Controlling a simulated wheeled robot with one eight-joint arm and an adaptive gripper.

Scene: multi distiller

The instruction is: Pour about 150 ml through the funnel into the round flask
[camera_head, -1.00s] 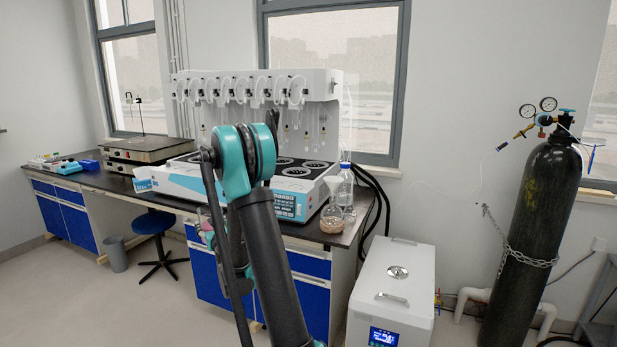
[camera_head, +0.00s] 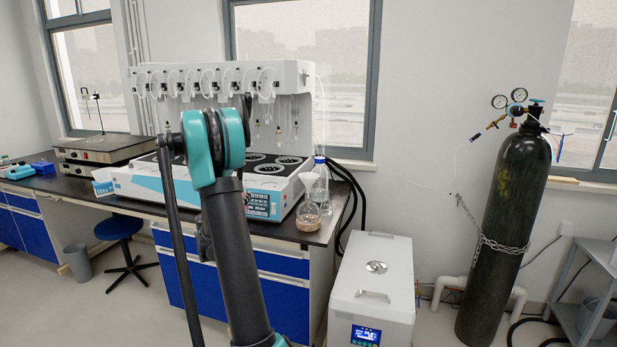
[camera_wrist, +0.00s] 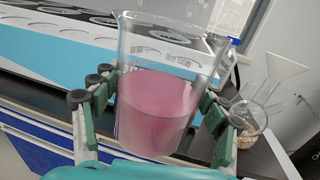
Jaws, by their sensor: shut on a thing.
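My gripper (camera_wrist: 160,120) is shut on a glass beaker (camera_wrist: 155,85) of pink liquid, seen in the wrist view. The beaker is tilted slightly, and the liquid fills roughly its lower half. The round flask (camera_wrist: 246,124) stands on the dark bench to the right of the beaker, apart from it, with brownish material at its bottom. The clear funnel (camera_wrist: 275,75) sits above the flask's neck. In the head view the round flask (camera_head: 309,216) and funnel (camera_head: 309,182) stand near the bench's right end.
The multi distiller (camera_head: 240,180) stands on the bench left of the flask. A blue-capped clear bottle (camera_head: 320,178) stands just behind the flask. A white chiller (camera_head: 372,285) stands on the floor right of the bench, and a chained gas cylinder (camera_head: 507,220) is farther right.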

